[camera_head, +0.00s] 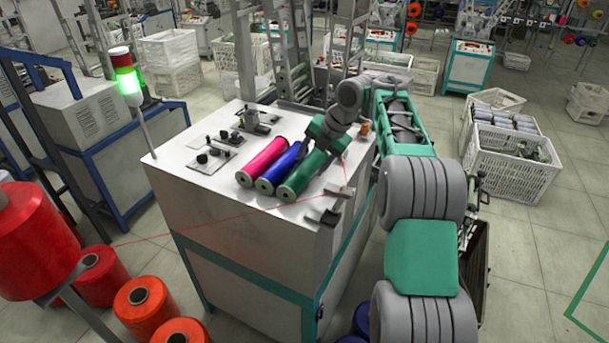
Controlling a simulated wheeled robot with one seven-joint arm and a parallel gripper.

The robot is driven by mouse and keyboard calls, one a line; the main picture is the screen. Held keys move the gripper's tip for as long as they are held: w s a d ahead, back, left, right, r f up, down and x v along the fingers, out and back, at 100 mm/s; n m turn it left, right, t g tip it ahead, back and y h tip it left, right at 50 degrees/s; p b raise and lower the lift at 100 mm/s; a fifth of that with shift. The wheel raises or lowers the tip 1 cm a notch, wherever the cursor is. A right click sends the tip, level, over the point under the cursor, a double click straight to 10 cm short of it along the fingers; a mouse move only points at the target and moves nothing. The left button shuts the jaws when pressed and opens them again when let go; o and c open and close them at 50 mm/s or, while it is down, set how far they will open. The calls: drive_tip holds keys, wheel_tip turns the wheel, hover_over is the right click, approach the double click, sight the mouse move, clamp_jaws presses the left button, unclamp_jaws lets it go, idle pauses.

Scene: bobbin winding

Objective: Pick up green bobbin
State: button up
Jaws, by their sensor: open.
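The green bobbin (302,179) lies on the light top of the machine cabinet (209,205), rightmost of three bobbins lying side by side. The blue bobbin (278,170) lies just left of it, and the pink bobbin (261,163) lies left of the blue one. My gripper (312,158) is over the far part of the green bobbin, with its fingers reaching down around or beside it; I cannot tell which. It is open. My gripper hides the far end of the green bobbin and part of the blue one.
Control plates with knobs (215,151) sit on the cabinet top at left. A signal lamp (127,80) glows green at its left corner. Red and orange spools (144,301) stand at front left. A white crate (511,160) stands on the floor at right.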

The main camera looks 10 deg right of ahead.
sight(308, 167)
drive_tip(key=x, duration=0.4)
drive_tip(key=shift+d, duration=0.15)
drive_tip(key=shift+c, duration=0.5)
drive_tip(key=shift+r, duration=0.1)
clamp_jaws()
